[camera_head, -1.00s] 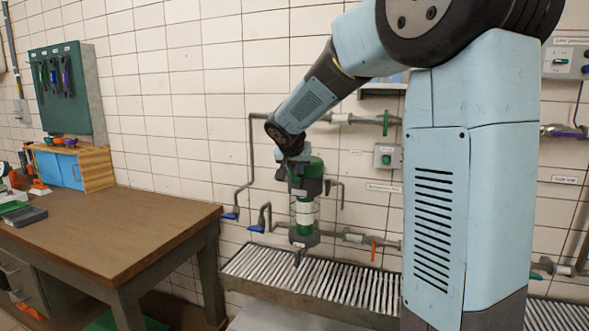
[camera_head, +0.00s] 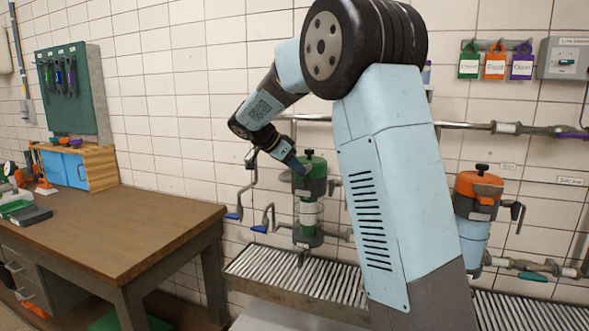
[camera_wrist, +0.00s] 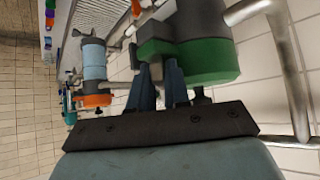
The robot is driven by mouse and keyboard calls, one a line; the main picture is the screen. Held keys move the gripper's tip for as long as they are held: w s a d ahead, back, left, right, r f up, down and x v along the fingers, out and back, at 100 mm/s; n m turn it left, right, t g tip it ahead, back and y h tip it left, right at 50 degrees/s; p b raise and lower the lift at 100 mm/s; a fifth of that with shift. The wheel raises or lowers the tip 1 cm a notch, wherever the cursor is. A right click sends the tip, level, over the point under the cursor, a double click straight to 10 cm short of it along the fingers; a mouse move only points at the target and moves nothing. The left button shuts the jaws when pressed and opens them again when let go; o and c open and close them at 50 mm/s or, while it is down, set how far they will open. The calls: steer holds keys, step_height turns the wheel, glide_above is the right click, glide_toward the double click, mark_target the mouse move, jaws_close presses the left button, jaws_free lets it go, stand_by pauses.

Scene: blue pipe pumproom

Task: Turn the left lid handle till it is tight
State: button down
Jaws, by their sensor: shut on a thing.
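The left vessel has a green lid (camera_head: 316,168) with a small black knob on top, a green-and-white body (camera_head: 309,214) and dark collars. It stands upright above the grated trough. My gripper (camera_head: 296,166) is at the lid's upper left side, reaching down from the left.
An orange-lidded vessel (camera_head: 478,187) stands to the right, with a bent side handle. Pipes with blue valve levers (camera_head: 234,215) run left of the green vessel. A wooden workbench (camera_head: 110,232) is at left, the grated trough (camera_head: 290,273) below.

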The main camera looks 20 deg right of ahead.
steer(key=shift+w+m+g+y, duration=0.25)
steer(key=shift+m+g, duration=1)
steer(key=shift+m, duration=0.4)
steer(key=shift+w+m+g+y, duration=0.2)
steer(key=shift+w+m+g, duration=0.1)
steer(key=shift+m+g, duration=1.15)
steer(key=shift+w+m+g+y, duration=0.25)
steer(key=shift+m+g, duration=0.75)
steer(key=shift+m, duration=0.9)
steer(key=shift+d, duration=0.1)
steer(key=c, duration=1.5)
jaws_free()
steer(key=shift+o, duration=0.2)
